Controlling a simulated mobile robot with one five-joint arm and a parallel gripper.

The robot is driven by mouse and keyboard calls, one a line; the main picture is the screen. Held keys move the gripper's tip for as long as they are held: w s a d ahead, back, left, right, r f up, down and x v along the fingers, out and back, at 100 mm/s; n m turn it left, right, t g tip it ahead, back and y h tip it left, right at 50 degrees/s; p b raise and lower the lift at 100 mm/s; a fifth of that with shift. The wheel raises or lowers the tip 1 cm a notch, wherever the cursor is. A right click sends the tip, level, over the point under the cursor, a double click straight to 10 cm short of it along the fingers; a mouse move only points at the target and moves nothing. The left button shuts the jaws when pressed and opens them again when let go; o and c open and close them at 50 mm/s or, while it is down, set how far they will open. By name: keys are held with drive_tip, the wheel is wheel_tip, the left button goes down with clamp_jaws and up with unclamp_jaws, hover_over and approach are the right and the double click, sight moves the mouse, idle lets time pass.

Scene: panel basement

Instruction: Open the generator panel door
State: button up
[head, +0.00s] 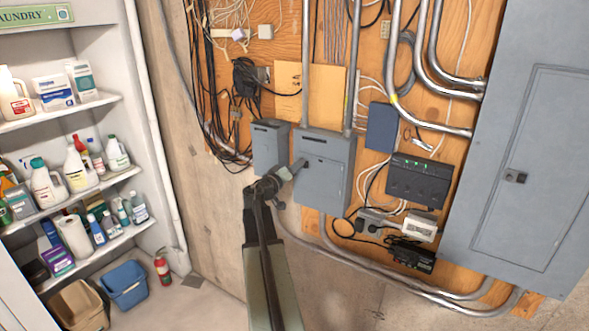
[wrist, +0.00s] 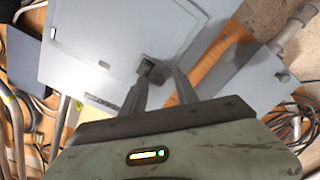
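The generator panel appears to be the mid-sized grey box (head: 325,172) on the plywood wall. Its door looks shut. In the wrist view its grey door face (wrist: 95,45) fills the upper middle, with a small dark latch (wrist: 151,70) at the door's edge. My gripper (head: 296,166) reaches up to the left edge of this door in the head view and covers the latch there. In the wrist view my gripper (wrist: 160,78) has its two fingers apart, with the latch between or just beyond their tips. I cannot tell whether a finger touches it.
A smaller grey box (head: 270,145) stands close on the left. A large grey panel (head: 535,120) is at right. A black device (head: 418,180), conduits and cables surround the box. Shelves of bottles (head: 65,115) and a blue bin (head: 125,287) are at left.

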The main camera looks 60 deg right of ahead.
clamp_jaws()
idle(1.2)
